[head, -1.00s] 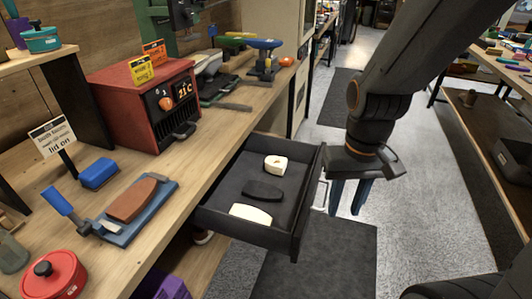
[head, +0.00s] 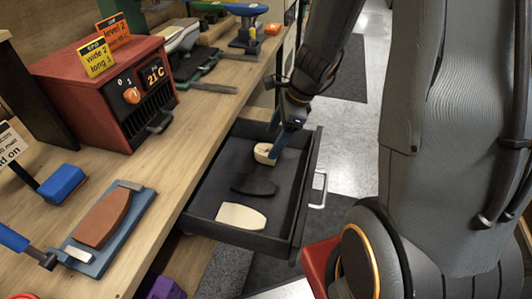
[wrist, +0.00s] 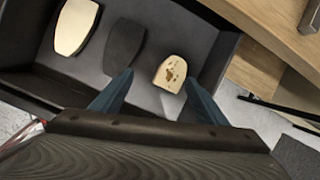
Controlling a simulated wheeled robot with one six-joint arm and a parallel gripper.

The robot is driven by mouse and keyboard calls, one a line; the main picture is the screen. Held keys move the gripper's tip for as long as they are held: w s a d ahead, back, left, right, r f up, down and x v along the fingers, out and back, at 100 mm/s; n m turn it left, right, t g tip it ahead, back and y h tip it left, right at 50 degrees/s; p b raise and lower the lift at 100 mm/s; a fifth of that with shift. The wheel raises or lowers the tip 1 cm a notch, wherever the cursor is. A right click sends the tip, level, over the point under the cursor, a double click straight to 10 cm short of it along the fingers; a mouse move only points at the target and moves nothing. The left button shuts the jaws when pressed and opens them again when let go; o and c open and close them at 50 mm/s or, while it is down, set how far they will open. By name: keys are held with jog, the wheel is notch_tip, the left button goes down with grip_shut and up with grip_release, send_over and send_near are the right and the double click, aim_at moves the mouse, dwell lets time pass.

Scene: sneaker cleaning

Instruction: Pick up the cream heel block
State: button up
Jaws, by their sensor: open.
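The cream heel block (head: 264,153) lies in the far part of the open drawer (head: 282,242). In the wrist view the block (wrist: 170,74) has brown marks on its top and sits between and just ahead of my two blue fingertips. My gripper (head: 277,135) is over the drawer at the block, open, with its fingers (wrist: 158,90) apart. One finger partly hides the block in the head view. I cannot tell whether a finger touches it.
A black sole piece (head: 254,184) and a cream sole piece (head: 241,216) lie nearer in the same drawer. The drawer walls surround them. The workbench (head: 165,185) holds a red heater box (head: 105,85) and a blue board (head: 112,232) with a brown sole.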

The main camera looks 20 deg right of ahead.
aim_at(267, 150)
jog(key=w+m, duration=0.1)
jog(key=w+d+f+m, duration=0.1)
jog(key=m, duration=0.1)
jog(key=shift+d+f+t, duration=0.15)
jog(key=shift+f+t, duration=0.15)
jog(key=shift+w+a+f+m, duration=0.1)
jog(key=shift+w+f+m, duration=0.1)
jog(key=shift+f, duration=0.2)
jog(key=shift+w+a+f+m, duration=0.1)
jog(key=shift+w+f+m, duration=0.1)
jog(key=shift+f, duration=0.2)
jog(key=b+x, duration=0.1)
jog(key=x, duration=0.5)
jog(key=shift+s, duration=0.1)
jog(key=shift+r, duration=0.1)
jog(key=c, duration=1.2)
